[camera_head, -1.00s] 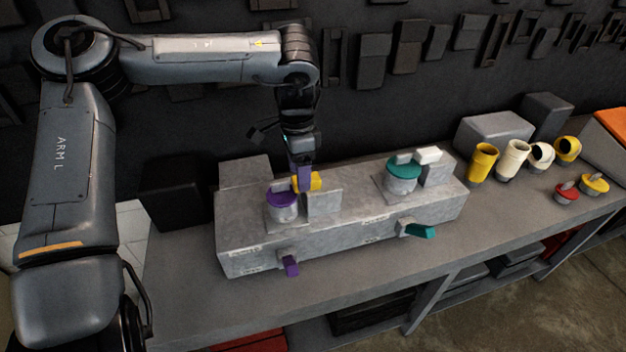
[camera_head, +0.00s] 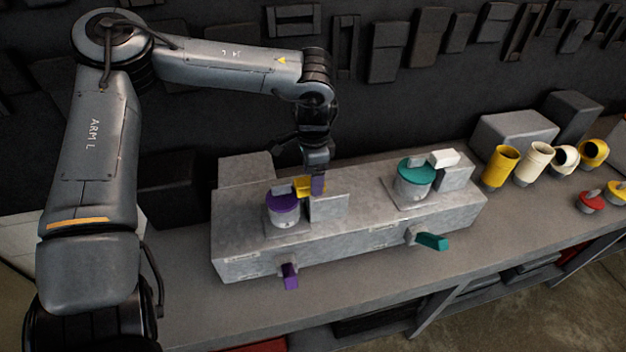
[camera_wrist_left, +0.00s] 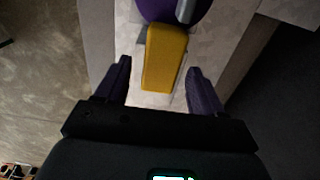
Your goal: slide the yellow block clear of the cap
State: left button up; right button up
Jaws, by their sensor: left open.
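The yellow block (camera_head: 301,187) sits on the grey concrete-like bench unit, just behind and right of the purple cap (camera_head: 284,203). In the left wrist view the yellow block (camera_wrist_left: 166,58) points lengthwise at the purple cap (camera_wrist_left: 165,9), its far end at the cap's edge. I cannot tell whether it touches or overlaps the cap. My left gripper (camera_head: 317,184) is at the block's right end in the head view. In the wrist view its purple fingers (camera_wrist_left: 158,82) are open, one on either side of the block's near end, with gaps. My right gripper is not in view.
An upright grey plate (camera_head: 329,208) stands close in front of the gripper. A teal cap (camera_head: 413,175) with a white block (camera_head: 444,158) is farther right. Purple (camera_head: 289,276) and teal (camera_head: 432,241) levers stick out at the front. Yellow and white pipe pieces stand far right.

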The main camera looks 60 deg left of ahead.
pick_arm(q)
jog(key=shift+f, duration=0.9)
